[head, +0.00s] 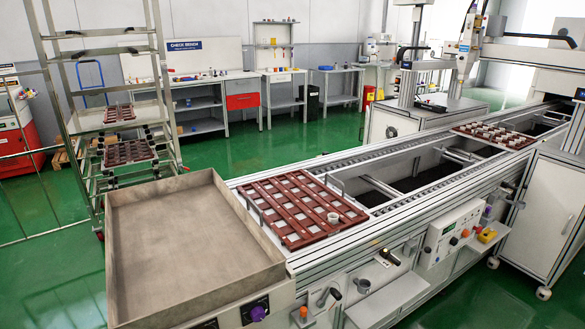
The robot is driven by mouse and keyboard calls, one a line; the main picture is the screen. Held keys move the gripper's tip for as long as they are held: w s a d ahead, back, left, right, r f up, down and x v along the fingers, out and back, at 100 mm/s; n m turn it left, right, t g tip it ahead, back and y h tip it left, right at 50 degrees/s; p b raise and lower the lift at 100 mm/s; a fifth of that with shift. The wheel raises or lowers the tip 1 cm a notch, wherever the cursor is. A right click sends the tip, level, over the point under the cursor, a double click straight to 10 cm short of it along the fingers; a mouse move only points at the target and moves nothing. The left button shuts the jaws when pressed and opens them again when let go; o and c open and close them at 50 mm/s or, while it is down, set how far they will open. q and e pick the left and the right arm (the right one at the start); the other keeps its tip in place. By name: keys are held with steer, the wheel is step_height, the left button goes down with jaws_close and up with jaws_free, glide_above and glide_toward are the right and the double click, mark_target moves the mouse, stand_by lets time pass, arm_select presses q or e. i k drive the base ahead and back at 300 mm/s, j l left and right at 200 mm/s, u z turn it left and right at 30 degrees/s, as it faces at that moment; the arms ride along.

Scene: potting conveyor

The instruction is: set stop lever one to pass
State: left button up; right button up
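Several small levers and knobs sit along the front side of the conveyor (400,214). One dark-handled lever (328,295) is low on the front, right of the steel bin. Another dark-handled lever (390,257) is higher, left of the control box. I cannot tell which one is stop lever one, and no lever's stop or pass marking is readable at this size. A brown-red carrier tray (276,208) with pale square pockets lies at the conveyor's near end, with a small white ring-shaped part on its right side. Neither of my grippers is in view.
An empty steel bin (118,250) stands at the conveyor's near left. A control box (433,244) with buttons is on the conveyor front, near a white cabinet (548,215). A loaded tray (521,142) is farther along. A rack (62,62) with trays stands left.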

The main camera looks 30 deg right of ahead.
mark_target(427, 250)
steer(key=z, duration=1.9)
